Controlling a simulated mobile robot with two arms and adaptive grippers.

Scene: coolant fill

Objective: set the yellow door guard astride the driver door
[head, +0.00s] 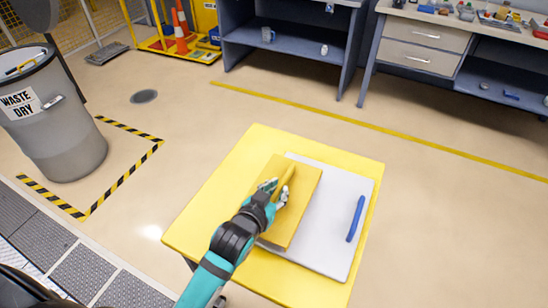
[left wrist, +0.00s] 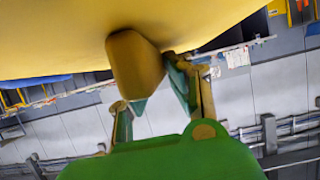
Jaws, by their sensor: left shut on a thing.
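The yellow door guard (head: 303,208) lies over the left part of a pale flat panel on a yellow-topped stand. My left gripper (head: 280,192) is shut on the raised grip along the guard's top. In the left wrist view, the guard (left wrist: 60,35) spans the top of the picture, with its grip between the fingers of my left gripper (left wrist: 152,98). I cannot tell whether the guard touches the panel or hangs just above it. I cannot make out a driver door in either view. My right gripper is not in view.
The pale panel (head: 335,215) has a blue handle (head: 355,218) and lies on the yellow stand top (head: 215,205). A grey waste drum (head: 60,125) stands left inside striped floor tape. Blue shelving (head: 285,45) and a drawer bench (head: 425,45) stand behind. The floor right is clear.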

